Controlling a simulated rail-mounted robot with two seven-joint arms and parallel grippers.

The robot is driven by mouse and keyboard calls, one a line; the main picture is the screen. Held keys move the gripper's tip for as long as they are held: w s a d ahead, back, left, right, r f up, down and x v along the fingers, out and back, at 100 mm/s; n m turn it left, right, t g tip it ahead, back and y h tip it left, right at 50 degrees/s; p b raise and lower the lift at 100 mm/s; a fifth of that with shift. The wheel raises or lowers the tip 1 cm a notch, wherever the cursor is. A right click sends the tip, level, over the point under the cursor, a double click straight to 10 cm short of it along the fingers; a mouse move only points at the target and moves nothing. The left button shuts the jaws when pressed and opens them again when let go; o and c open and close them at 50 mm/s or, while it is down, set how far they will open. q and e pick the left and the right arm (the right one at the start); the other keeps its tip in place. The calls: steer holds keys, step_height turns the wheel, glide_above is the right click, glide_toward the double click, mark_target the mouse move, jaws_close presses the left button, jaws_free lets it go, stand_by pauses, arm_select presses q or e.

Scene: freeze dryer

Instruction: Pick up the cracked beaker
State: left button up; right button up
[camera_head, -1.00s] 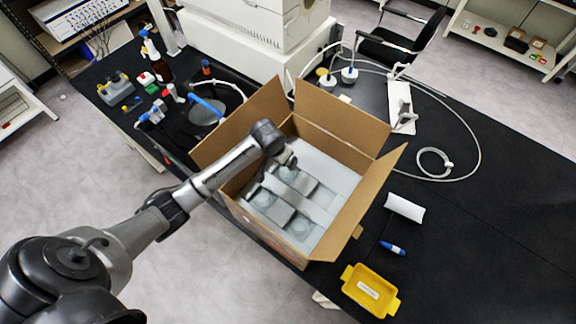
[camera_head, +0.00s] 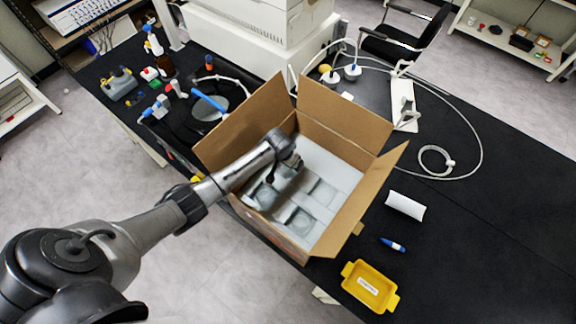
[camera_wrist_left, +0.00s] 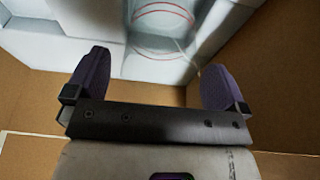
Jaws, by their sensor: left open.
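An open cardboard box (camera_head: 340,140) on the black bench holds a white foam insert (camera_head: 338,168) with several clear glass beakers in its recesses. Beakers show at the front left (camera_head: 265,195), front (camera_head: 300,220) and right (camera_head: 322,192); no crack can be made out on these. My left gripper (camera_head: 284,172) is down inside the box, its fingers partly hidden by the wrist. In the left wrist view the left gripper (camera_wrist_left: 155,78) is open and empty. A clear beaker with red rings (camera_wrist_left: 163,30) lies ahead, between the two fingers in the picture. My right gripper is out of view.
The box flaps stand open around my left arm. A yellow tray (camera_head: 369,286), a blue marker (camera_head: 392,244) and a white roll (camera_head: 405,206) lie right of the box. Bottles and tools crowd the bench at the left. The right bench is mostly clear.

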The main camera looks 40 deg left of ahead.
arm_select(q)
steer(key=shift+w+f, duration=0.1)
steer(key=shift+f, duration=0.2)
steer(key=shift+c, duration=0.4)
steer(key=c, duration=1.1)
steer(key=shift+r, duration=0.1)
steer(key=shift+c, duration=0.2)
